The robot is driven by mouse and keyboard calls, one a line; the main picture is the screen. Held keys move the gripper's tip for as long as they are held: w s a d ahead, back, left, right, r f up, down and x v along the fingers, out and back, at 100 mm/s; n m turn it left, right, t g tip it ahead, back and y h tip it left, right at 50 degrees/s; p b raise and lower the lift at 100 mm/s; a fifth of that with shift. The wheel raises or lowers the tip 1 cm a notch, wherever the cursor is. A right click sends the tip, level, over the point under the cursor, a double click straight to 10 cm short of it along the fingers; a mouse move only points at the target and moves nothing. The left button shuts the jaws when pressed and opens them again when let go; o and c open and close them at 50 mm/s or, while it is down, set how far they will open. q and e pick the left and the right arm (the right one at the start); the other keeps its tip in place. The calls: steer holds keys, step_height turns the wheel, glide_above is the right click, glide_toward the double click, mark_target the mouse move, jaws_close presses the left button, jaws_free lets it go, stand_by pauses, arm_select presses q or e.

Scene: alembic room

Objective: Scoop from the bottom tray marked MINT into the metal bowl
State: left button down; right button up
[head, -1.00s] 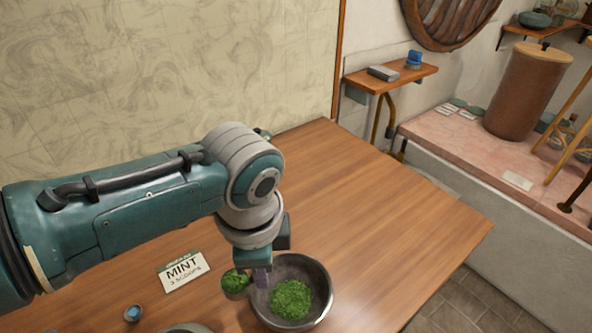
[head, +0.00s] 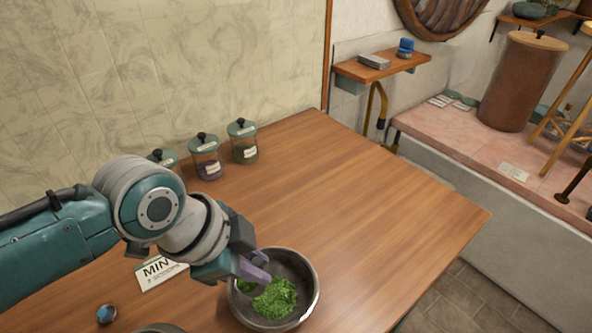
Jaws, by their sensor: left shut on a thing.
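The metal bowl (head: 311,306) stands on the wooden table with a heap of chopped green mint (head: 275,299) in it. My left gripper (head: 246,266) is at the bowl's back left rim, shut on a scoop with a purple handle (head: 257,271). The scoop's head is tilted down inside the bowl's left side and mostly hidden; some green shows there, and I cannot tell whether it is in the scoop or the bowl. No tray marked MINT shows. My right gripper is out of view.
Several lidded glass jars (head: 243,142) stand at the table's back by the wall. A small blue-topped round object (head: 106,314) lies at the front left. A grey round rim (head: 158,328) is cut off at the bottom edge. The table right of the bowl is clear.

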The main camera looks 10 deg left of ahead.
arm_select(q)
steer(key=shift+f+t+h+b, duration=0.3)
steer(key=shift+t+h+b, duration=0.1)
steer(key=shift+h+b, duration=0.25)
steer(key=t+h+b, duration=0.1)
steer(key=h+b, duration=0.1)
steer(key=b, duration=0.2)
steer(key=shift+t, duration=0.3)
steer(key=t+h+b, duration=0.1)
steer(key=h+b, duration=0.2)
steer(key=b, duration=0.6)
steer(key=shift+t, duration=0.3)
steer(key=shift+d+r+b, duration=0.1)
steer(key=shift+r+b, duration=0.15)
steer(key=shift+b, duration=0.6)
